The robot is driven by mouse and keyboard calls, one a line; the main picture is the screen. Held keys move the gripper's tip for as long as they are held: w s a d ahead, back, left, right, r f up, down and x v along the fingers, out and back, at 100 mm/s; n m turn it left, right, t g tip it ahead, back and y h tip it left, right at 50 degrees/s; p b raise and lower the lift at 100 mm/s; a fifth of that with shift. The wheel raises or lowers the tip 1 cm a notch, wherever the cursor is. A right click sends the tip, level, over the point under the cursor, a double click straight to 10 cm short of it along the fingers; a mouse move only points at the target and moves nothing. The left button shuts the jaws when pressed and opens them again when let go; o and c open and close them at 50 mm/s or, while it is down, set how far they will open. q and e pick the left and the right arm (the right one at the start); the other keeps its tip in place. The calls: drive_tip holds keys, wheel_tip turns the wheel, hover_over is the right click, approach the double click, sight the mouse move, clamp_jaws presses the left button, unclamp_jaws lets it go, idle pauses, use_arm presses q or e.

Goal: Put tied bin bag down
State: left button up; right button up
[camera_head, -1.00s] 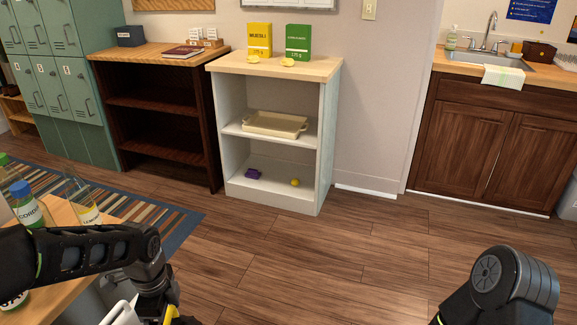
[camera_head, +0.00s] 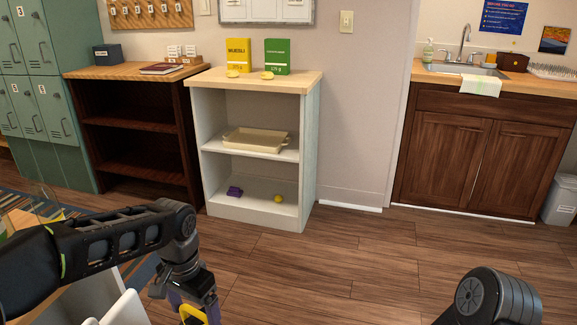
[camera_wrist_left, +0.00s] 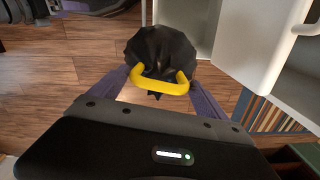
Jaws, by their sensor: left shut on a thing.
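The tied bin bag (camera_wrist_left: 158,50) is black and gathered, with a yellow tie handle (camera_wrist_left: 162,84) at its neck. It shows in the left wrist view, hanging beyond my fingers. My left gripper (camera_wrist_left: 160,86) is shut on the bag, its two purple-grey fingers at either side of the yellow handle. In the head view my left gripper (camera_head: 192,312) is at the bottom edge. The yellow handle shows there, while the black bag is out of frame. My right arm shows at the lower right, but its gripper is out of view.
A white cabinet with an open door (camera_wrist_left: 262,40) is close beside the bag in the wrist view. Ahead stand a white shelf (camera_head: 258,216), a dark bookcase (camera_head: 140,125) and lockers (camera_head: 45,120). A sink cabinet (camera_head: 480,150) is at right. The wooden floor (camera_head: 340,265) between is clear.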

use_arm(q)
drive_tip(key=w+r+n+p, duration=0.2)
drive_tip(key=r+p, duration=0.5)
drive_tip(key=p, duration=0.2)
drive_tip(key=w+r+n+p, duration=0.2)
drive_tip(key=r+n+p, duration=0.1)
drive_tip(key=r+p, duration=0.5)
drive_tip(key=shift+w+p, duration=0.25)
drive_tip(key=shift+p, duration=0.2)
drive_tip(key=shift+a+f, duration=0.1)
drive_tip(key=shift+f, duration=0.05)
idle(1.6)
drive_tip(key=s+a+r+m+p, duration=0.1)
drive_tip(key=s+a+r+p, duration=0.1)
drive_tip(key=a+r+p, duration=0.3)
drive_tip(key=s+a+r+m+p, duration=0.1)
drive_tip(key=a+r+p, duration=0.4)
drive_tip(key=r, duration=0.9)
drive_tip(key=s+a+r+p, duration=0.2)
drive_tip(key=a+r+p, duration=0.3)
drive_tip(key=a+r, duration=0.3)
drive_tip(key=shift+s+r+m, duration=0.3)
drive_tip(key=shift+r+m, duration=0.1)
drive_tip(key=shift+r, duration=0.6)
